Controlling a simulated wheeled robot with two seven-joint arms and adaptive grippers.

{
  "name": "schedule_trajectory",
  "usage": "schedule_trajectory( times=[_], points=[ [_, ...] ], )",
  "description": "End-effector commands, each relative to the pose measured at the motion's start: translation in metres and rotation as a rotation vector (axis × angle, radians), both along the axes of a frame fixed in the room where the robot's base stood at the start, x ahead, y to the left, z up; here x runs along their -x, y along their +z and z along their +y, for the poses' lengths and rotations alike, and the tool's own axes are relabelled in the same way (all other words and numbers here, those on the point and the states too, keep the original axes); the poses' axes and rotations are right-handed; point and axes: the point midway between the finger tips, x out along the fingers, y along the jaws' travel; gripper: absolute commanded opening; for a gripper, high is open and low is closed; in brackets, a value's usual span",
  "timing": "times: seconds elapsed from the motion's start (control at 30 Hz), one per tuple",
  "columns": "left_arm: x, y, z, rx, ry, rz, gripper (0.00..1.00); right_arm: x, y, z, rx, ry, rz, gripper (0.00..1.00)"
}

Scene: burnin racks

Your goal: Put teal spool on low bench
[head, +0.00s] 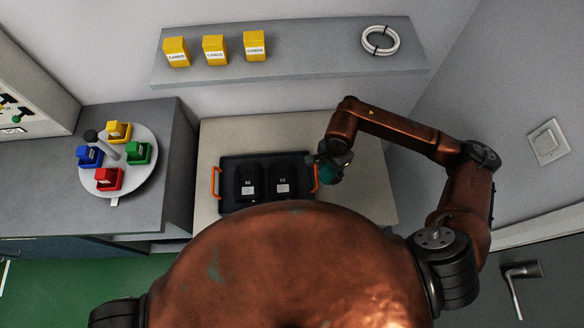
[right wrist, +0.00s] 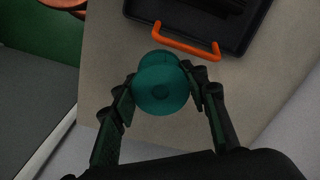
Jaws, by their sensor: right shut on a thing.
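The teal spool (right wrist: 162,92) is between the fingers of my right gripper (right wrist: 163,88) in the right wrist view, which is shut on it. In the head view the spool (head: 327,174) is partly hidden by my right gripper (head: 330,168), just right of the black tray. The low bench (head: 362,200) is the pale surface below the wall shelf; it also shows beneath the spool in the right wrist view (right wrist: 255,100). I cannot tell whether the spool touches the bench. My left gripper is not in view.
A black tray (head: 229,165) with orange handles (head: 214,183) and two black devices stands on the bench. A grey counter (head: 40,195) at the left bears a round carousel (head: 133,181) with coloured bins. Yellow boxes (head: 214,50) and a white cable coil (head: 380,41) lie on the shelf. The bench's right part is clear.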

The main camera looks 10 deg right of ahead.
Motion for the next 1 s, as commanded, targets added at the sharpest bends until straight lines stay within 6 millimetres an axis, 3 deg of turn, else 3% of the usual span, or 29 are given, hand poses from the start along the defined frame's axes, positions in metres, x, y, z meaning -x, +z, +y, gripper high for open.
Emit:
schedule_trajectory(
  times=[0.6, 0.8, 1.0],
  points=[
    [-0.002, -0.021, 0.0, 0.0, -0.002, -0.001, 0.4, -0.001, 0.012, 0.006, 0.003, -1.318, 0.002, 0.12],
    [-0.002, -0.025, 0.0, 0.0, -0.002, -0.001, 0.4, -0.001, 0.016, 0.007, 0.004, -1.591, 0.001, 0.12],
    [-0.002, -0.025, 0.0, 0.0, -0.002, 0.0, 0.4, -0.001, 0.017, 0.007, 0.005, -1.689, 0.001, 0.12]
  ],
)
